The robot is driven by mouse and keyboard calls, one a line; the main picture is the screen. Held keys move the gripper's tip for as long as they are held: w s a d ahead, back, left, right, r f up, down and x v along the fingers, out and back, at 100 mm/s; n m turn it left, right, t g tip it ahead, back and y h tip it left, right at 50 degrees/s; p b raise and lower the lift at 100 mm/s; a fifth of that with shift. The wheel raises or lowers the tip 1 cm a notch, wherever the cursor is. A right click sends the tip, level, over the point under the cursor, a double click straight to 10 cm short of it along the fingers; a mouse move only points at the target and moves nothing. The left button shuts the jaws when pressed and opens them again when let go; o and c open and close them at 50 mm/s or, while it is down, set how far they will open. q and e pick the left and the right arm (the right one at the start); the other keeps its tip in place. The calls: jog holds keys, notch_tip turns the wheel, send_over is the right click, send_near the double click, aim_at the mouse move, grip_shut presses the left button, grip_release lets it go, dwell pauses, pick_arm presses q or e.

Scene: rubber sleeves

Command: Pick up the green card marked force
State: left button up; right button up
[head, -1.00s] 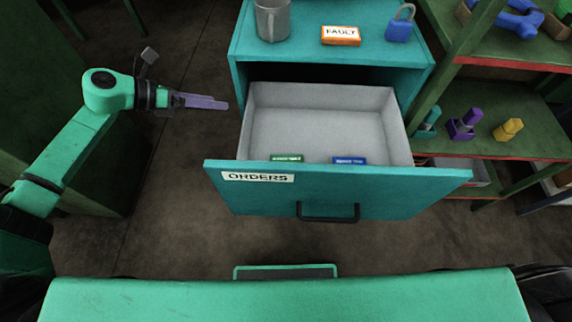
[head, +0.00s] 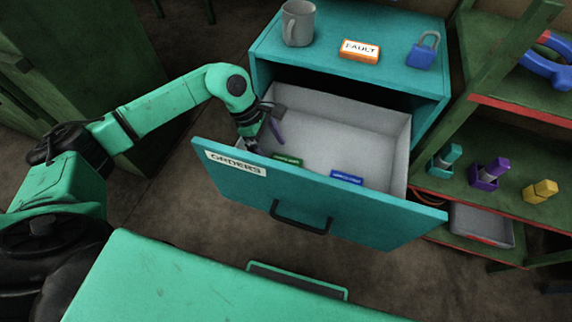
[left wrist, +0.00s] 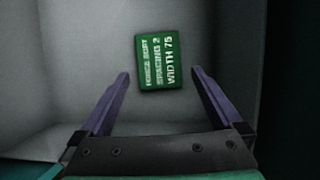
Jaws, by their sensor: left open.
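The green card (head: 288,160) lies on the floor of the open drawer (head: 330,122), near its front wall at the left. In the left wrist view the green card (left wrist: 161,61) shows white lettering that reads force, spacing and width. My left gripper (head: 276,138) reaches down into the drawer from the left. In the left wrist view my left gripper (left wrist: 159,74) is open, with purple fingers spread on either side of the card's near end and nothing between them. I cannot tell the height of the fingertips above the card. My right gripper is not in view.
A blue card (head: 346,177) lies to the right in the drawer. The drawer front carries an ORDERS label (head: 236,163) and a dark handle (head: 300,217). A grey mug (head: 297,24), an orange FAULT block (head: 360,50) and a blue padlock (head: 424,50) stand on the cabinet top.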

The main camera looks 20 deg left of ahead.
aim_at(281, 160)
pick_arm(q)
jog(key=x, duration=0.5)
jog(key=shift+w, duration=0.1)
jog(key=c, duration=1.1)
